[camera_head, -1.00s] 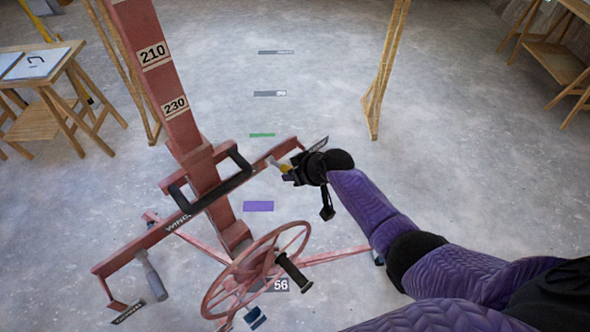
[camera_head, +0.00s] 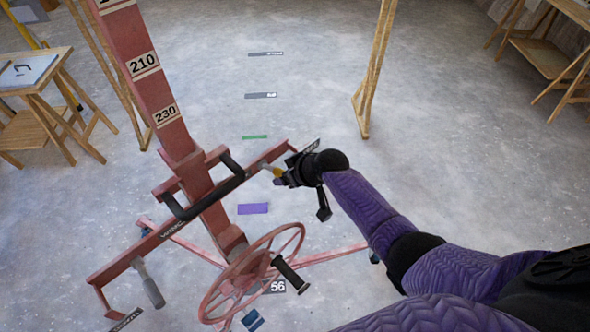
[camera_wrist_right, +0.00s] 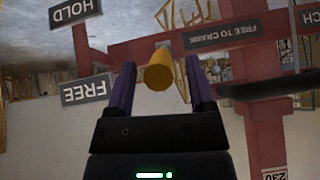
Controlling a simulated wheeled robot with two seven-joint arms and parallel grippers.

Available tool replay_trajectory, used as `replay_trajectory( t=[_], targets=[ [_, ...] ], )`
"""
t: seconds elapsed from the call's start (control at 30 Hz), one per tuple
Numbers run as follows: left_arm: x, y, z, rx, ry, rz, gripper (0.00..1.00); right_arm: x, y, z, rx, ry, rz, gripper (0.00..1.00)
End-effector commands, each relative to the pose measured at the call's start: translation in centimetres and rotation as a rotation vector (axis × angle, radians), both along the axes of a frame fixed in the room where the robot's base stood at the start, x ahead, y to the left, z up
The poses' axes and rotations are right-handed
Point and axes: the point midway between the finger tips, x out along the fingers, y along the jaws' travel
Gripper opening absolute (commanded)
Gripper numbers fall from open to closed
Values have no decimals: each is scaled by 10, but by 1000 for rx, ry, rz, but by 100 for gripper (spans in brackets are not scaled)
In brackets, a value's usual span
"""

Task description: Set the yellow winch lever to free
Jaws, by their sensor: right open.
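The yellow winch lever (camera_head: 271,169) is at the right end of the red crossbar (camera_head: 150,238) of the panel lift. My right gripper (camera_head: 278,175) is at the lever, with its arm coming in from the right. In the right wrist view the rounded end of the yellow lever (camera_wrist_right: 159,73) stands between the two open fingers of the right gripper (camera_wrist_right: 160,84). Gaps show on both sides; I cannot tell how deep it sits. An upside-down FREE plate (camera_wrist_right: 87,90) and a HOLD plate (camera_wrist_right: 75,11) are at the left there. My left gripper is out of view.
The red mast (camera_head: 150,80) and black handle (camera_head: 205,200) stand left of my right gripper. A red handwheel (camera_head: 225,290) is below, and a grey-handled lever (camera_head: 148,284) hangs at the bar's left end. A wooden frame leg (camera_head: 372,80) stands behind. The floor between is open.

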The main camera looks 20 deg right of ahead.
Motion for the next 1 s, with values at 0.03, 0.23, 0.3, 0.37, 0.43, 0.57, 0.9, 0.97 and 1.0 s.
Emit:
replay_trajectory(
  t=[0.03,0.23,0.3,0.37,0.43,0.57,0.9,0.97,1.0],
  targets=[
    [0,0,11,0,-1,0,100,-6,-3,13,-2,0,1,69],
    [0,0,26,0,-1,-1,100,-31,-17,46,-3,0,0,69],
    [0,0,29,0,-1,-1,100,-38,-20,56,-2,-1,1,69],
    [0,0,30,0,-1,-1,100,-43,-23,61,-1,0,1,69],
    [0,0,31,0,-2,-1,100,-46,-25,66,-1,1,1,69],
    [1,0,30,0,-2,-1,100,-48,-25,67,0,0,0,69],
    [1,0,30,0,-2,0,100,-47,-25,67,0,0,0,69],
    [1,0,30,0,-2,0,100,-47,-25,67,0,0,0,69],
    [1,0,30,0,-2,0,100,-47,-25,67,0,0,0,69]
  ],
)
